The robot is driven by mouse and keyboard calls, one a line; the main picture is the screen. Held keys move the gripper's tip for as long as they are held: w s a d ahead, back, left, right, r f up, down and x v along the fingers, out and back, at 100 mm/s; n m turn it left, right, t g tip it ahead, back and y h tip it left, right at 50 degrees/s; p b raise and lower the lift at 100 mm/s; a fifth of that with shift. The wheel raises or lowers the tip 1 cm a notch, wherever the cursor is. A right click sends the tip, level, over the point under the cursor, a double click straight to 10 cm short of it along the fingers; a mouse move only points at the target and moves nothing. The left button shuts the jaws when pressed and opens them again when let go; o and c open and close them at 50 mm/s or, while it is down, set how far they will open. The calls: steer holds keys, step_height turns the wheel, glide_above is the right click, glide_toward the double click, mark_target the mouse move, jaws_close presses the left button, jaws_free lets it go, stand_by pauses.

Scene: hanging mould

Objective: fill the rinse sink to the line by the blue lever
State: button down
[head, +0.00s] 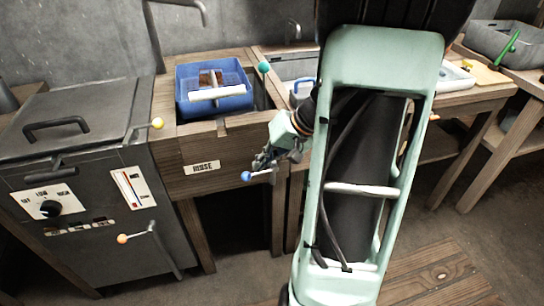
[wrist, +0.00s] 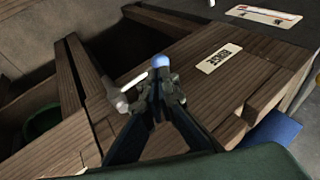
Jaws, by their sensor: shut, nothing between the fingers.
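The rinse sink (head: 225,150) is a wooden box with a lettered label on its front, left of centre in the head view; the label (wrist: 219,58) also shows in the wrist view. The blue lever (head: 246,176) is a pale rod with a blue ball end, low on the sink's right front. Its ball (wrist: 160,61) shows just beyond my fingertips in the wrist view. My gripper (head: 259,162) is shut and empty, close beside the lever; I cannot tell whether it touches. The sink's water level and fill line are not visible.
A blue tub (head: 240,104) with a pale bar across it sits over the sink. A grey vat (head: 75,130) with yellow and orange knobs stands left. Another bench (head: 470,98) is right. The floor in front is open.

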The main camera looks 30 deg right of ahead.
mark_target(249, 174)
steer(key=shift+b+x, duration=0.35)
steer(key=shift+x, duration=1.45)
